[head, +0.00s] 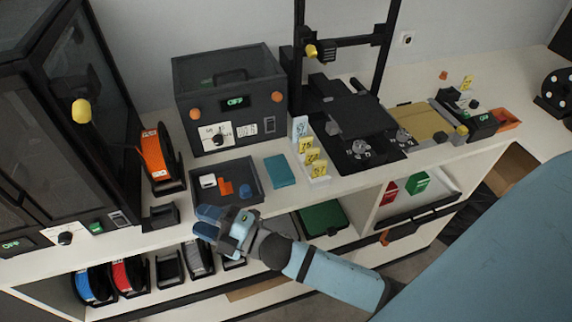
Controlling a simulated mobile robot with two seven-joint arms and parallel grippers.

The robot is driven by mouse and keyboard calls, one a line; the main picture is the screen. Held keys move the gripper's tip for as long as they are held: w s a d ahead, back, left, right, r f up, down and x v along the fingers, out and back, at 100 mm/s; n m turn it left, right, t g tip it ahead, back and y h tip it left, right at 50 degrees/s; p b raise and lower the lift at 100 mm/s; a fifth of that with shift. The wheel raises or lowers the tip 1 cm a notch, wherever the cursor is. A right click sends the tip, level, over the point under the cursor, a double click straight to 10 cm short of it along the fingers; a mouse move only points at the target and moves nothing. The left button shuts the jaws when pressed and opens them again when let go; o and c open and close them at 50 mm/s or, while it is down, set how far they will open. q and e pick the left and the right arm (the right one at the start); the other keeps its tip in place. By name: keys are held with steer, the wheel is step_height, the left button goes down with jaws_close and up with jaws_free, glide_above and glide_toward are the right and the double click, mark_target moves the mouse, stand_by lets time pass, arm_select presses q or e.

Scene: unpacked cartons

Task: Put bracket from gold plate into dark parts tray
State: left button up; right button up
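The dark parts tray (258,168) lies on the bench in front of the grey box-shaped machine. An orange L-shaped piece (226,187), which looks like a bracket, lies in it with a white part (208,181) and a small blue part (245,190). The gold plate (422,120) lies on the bench right of the printer; I cannot make out a bracket on it. My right gripper (206,221) is at the bench's front edge, just in front of the tray, pointing left. Its blue fingers are close together; I cannot tell whether they are shut. My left gripper is out of view.
The black printer (352,108) is between tray and gold plate. Below is a shelf with spools (130,276).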

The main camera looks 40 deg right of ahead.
steer(key=s+d+f+m+g+h, duration=0.2)
steer(key=s+d+f+m+h, duration=0.2)
steer(key=f+m, duration=0.5)
steer(key=s+d+f+m+g+h, duration=0.3)
steer(key=s+d+f+m+h, duration=0.2)
steer(key=s+d+f+m, duration=0.2)
steer(key=s+f+m, duration=0.2)
steer(key=s, duration=0.1)
steer(key=shift+d+f, duration=0.35)
